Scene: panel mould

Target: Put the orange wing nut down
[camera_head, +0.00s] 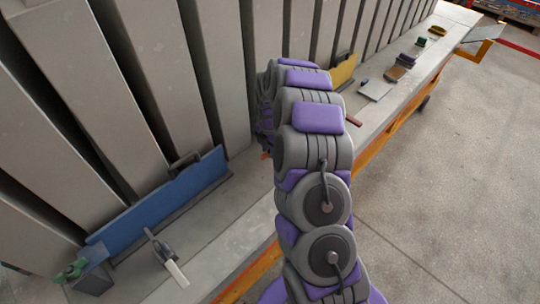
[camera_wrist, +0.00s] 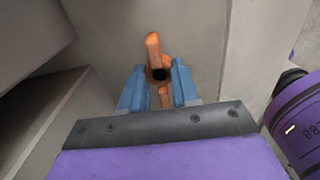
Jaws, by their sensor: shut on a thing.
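The orange wing nut (camera_wrist: 153,46) is between the two blue fingers of my gripper (camera_wrist: 160,67) in the wrist view. One wing points up and away past the fingertips, the other lies between the fingers, and a dark hole shows in the middle. My gripper is shut on it. A plain grey surface (camera_wrist: 110,35) lies behind the nut; I cannot tell whether the nut touches it. In the head view my arm hides the gripper, and only a small orange bit (camera_head: 264,155) shows at its left edge.
Tall grey panels (camera_head: 160,70) stand along the left of a long grey bench (camera_head: 225,205). A yellow tool (camera_head: 343,72), a grey plate (camera_head: 375,90) and several small items lie farther along.

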